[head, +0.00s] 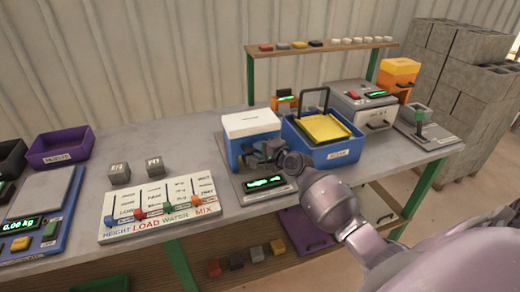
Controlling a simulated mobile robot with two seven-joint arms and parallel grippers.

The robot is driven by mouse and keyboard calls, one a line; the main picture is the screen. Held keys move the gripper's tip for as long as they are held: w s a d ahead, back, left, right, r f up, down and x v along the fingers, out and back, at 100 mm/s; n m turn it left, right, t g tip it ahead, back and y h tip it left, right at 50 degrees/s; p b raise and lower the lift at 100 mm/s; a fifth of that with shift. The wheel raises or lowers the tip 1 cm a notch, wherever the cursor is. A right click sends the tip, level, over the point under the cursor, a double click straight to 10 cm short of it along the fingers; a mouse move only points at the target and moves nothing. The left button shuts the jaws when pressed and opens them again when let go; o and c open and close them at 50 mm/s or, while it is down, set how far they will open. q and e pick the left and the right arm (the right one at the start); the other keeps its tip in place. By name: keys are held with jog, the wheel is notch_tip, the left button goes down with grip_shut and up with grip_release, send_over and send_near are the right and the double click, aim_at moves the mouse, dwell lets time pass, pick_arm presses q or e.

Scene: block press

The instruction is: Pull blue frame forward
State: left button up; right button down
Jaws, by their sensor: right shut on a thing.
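The blue frame (235,159) sits on a grey machine base with a green display (265,183) near the middle of the table. A white slab-like lid (252,122) covers its top. My right gripper (264,155) is at the frame's front side and is shut, apparently on the blue frame. The fingers are dark and small, and they and the wrist hide part of the frame's front right. My left gripper is not in view.
A blue bin (347,148) with a yellow panel and black handle stands close on the right. A grey machine (362,107) and a lever unit (424,130) stand farther right. A slider panel (150,226) and two grey cubes are left. Bare table lies behind the cubes.

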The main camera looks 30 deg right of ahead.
jog(key=shift+s+f, duration=0.1)
jog(key=shift+f, duration=0.1)
jog(key=c, duration=1.5)
grip_release()
jog(key=o, duration=0.4)
jog(key=shift+s+r, duration=0.2)
jog(key=shift+c, duration=0.2)
jog(key=shift+w, duration=0.1)
jog(key=v, duration=1)
jog(key=shift+s+p, duration=0.3)
jog(key=shift+s, duration=0.1)
jog(key=shift+d, duration=0.1)
